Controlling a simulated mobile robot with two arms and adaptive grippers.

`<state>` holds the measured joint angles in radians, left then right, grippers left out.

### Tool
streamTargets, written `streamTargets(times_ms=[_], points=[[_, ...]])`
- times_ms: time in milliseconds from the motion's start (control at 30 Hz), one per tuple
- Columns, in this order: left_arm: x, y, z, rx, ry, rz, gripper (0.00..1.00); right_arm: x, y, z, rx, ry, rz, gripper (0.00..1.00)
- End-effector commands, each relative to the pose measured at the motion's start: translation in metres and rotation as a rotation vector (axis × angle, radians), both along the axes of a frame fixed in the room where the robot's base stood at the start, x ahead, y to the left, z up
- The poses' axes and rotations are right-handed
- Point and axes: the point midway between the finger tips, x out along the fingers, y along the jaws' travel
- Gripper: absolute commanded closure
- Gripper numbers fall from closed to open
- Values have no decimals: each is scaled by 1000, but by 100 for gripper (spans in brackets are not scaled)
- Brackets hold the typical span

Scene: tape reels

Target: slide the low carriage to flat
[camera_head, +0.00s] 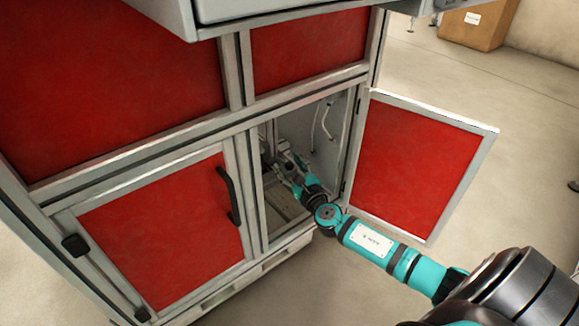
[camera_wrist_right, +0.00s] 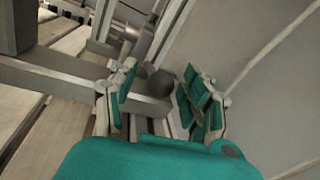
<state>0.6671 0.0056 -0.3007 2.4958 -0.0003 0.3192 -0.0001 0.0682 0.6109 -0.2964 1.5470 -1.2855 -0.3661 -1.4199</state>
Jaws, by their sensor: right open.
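My right gripper (camera_head: 284,168) reaches into the open lower compartment of the cabinet. In the right wrist view its two teal-padded fingers (camera_wrist_right: 162,97) are spread apart. A dark grey round knob (camera_wrist_right: 159,83) shows between and just beyond the fingers, with a gap to the right finger. A grey metal bar (camera_wrist_right: 62,75) runs from the left, partly behind the left finger, and its end shows between the fingers. I cannot tell for certain which part is the low carriage, or its position. My left gripper is in neither view.
The red-panelled door (camera_head: 417,165) stands open to the right of my arm. A closed red door (camera_head: 165,228) with a black handle (camera_head: 230,195) is at the left. Pale slats (camera_wrist_right: 55,125) line the compartment floor. A grey side wall (camera_wrist_right: 262,65) lies close on the right.

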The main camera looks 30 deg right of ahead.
Motion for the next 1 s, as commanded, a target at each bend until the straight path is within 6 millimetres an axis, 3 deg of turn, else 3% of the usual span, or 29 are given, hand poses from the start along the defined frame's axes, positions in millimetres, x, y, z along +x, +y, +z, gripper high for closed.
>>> streamTargets(times_ms=[67,433,800,1000], points=[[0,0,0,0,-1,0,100,0,0,0,0,0,0,52],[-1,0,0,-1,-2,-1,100,-1,0,0,1,0,-1,100],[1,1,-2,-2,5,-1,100,2,0,0,1,-1,-2,100],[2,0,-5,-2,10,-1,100,36,1,0,1,-5,-5,100]])
